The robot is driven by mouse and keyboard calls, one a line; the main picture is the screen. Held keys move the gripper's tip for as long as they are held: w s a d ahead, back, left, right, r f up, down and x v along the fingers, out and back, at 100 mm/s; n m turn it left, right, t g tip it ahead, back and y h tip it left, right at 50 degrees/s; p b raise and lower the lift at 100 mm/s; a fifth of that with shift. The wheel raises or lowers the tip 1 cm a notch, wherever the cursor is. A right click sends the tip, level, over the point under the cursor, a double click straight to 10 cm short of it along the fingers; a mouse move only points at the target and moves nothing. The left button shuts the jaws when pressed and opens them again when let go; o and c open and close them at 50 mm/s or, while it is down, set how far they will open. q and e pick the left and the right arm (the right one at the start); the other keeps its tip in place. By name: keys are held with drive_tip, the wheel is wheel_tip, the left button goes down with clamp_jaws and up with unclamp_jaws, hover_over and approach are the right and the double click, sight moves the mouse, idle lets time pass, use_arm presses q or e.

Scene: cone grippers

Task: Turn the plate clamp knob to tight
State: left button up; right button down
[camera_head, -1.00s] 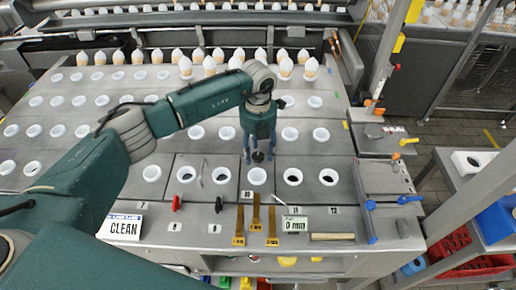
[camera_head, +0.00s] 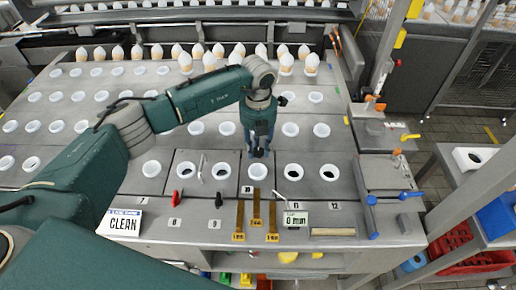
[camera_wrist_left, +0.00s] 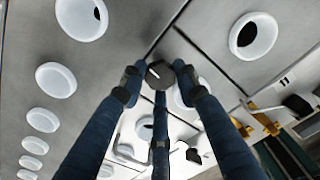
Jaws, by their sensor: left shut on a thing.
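My left gripper (camera_head: 258,153) points down at a plate seam behind the white ring above label 10. Its three blue fingers are shut on the clamp knob. The left wrist view shows the fingertips (camera_wrist_left: 160,78) around this dark round knob (camera_wrist_left: 158,73), which has a short white line on its top. In the head view the gripper mostly hides the knob. My right gripper is not in view.
White rings (camera_head: 257,173) sit in rows in the grey plates. White cones (camera_head: 286,62) stand behind my left arm. Yellow-brown gauges (camera_head: 256,210), a "0 mm" sign (camera_head: 295,219) and a "CLEAN" sign (camera_head: 122,223) are along the front edge.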

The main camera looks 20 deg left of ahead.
sight(259, 151)
use_arm(q)
drive_tip(key=m+b, duration=0.8)
drive_tip(key=b, duration=0.1)
drive_tip(key=shift+w+m, duration=0.15)
drive_tip(key=shift+m, duration=0.15)
drive_tip(key=m+b, duration=0.3)
drive_tip(key=m, duration=0.1)
drive_tip(key=shift+r+m+b, duration=0.15)
drive_tip(key=shift+m+b, duration=0.85)
drive_tip(key=shift+m, duration=0.8)
drive_tip(key=shift+r, duration=0.1)
drive_tip(key=o, duration=1)
drive_tip(key=shift+o, duration=0.9)
drive_tip(key=shift+d, duration=0.1)
wheel_tip(259, 151, up, 12)
